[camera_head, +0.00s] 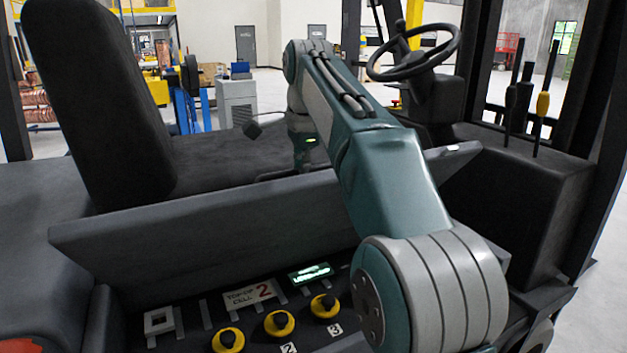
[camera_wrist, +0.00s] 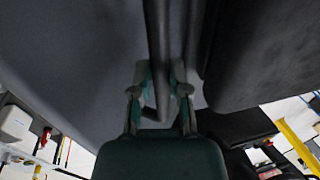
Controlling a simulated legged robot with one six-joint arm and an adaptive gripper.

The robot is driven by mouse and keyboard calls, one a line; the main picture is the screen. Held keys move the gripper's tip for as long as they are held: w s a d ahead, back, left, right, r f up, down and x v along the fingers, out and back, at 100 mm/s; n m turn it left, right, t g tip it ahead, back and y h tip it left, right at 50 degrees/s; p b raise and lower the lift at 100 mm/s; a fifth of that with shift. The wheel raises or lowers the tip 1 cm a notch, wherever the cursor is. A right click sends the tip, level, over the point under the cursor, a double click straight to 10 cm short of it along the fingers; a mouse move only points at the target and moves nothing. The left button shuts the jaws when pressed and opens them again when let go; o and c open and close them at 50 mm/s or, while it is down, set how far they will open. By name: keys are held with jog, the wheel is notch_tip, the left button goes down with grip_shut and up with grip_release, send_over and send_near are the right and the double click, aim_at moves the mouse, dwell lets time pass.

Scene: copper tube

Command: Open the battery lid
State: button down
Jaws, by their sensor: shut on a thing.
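The battery lid (camera_head: 200,240) is a long grey panel. In the head view it stands tilted up, with the battery bay open below its near edge. My gripper (camera_head: 303,160) is at the lid's far upper edge, partly hidden behind the lid. In the wrist view my gripper (camera_wrist: 160,95) is shut around a dark bar-like handle (camera_wrist: 157,50), which runs up between the fingers beside the grey lid surface (camera_wrist: 80,70). The exact finger contact is dim and hard to see.
In the bay are three yellow caps (camera_head: 279,323), a "TOP-UP CELL 2" label (camera_head: 252,293) and a lit green display (camera_head: 311,273). A black seat (camera_head: 95,100) stands at the left, a steering wheel (camera_head: 414,52) and levers (camera_head: 541,105) at the right.

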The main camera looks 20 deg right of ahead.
jog(key=shift+w+a+r, duration=0.1)
jog(key=shift+w+a, duration=0.1)
jog(key=shift+w, duration=0.4)
jog(key=shift+w+a+r, duration=0.1)
jog(key=shift+w+a, duration=0.05)
jog(key=shift+w, duration=0.45)
jog(key=c, duration=0.7)
grip_release()
jog(key=shift+o, duration=0.5)
jog(key=shift+w+a, duration=0.1)
jog(key=shift+a, duration=0.1)
jog(key=shift+d+r, duration=0.1)
jog(key=shift+d, duration=0.1)
